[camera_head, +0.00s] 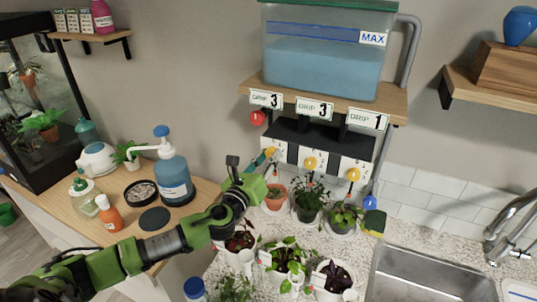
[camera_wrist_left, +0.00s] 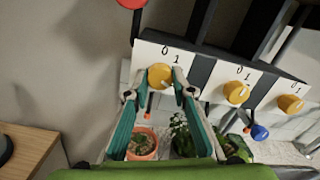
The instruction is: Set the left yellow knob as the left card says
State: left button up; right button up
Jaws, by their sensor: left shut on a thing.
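The left yellow knob (camera_wrist_left: 159,76) is on the left white dial plate, between the fingertips of my left gripper (camera_wrist_left: 160,92). My left gripper is shut on this knob; in the head view the gripper (camera_head: 267,158) largely covers it. A "0" and a "1" show above the knob in the wrist view; its other marks are hidden, and I cannot tell its exact setting. The left card (camera_head: 266,99) reads "DRIP 3". The middle yellow knob (camera_head: 310,162) and right yellow knob (camera_head: 352,174) stand free. My right gripper is not in view.
A red knob (camera_head: 257,118) sits just left of the dials, under the shelf (camera_head: 300,97) with the water tank (camera_head: 325,55). Several potted plants stand close below the dials, including a terracotta pot (camera_head: 274,201). A blue knob (camera_head: 370,202) hangs at the right.

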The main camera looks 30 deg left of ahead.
pick_arm(q)
jog(key=shift+m, duration=0.4)
jog(key=o, duration=1.1)
jog(key=s, duration=1.2)
jog(key=shift+d+f, duration=0.2)
jog(key=shift+f, duration=0.05)
jog(key=shift+f, duration=0.1)
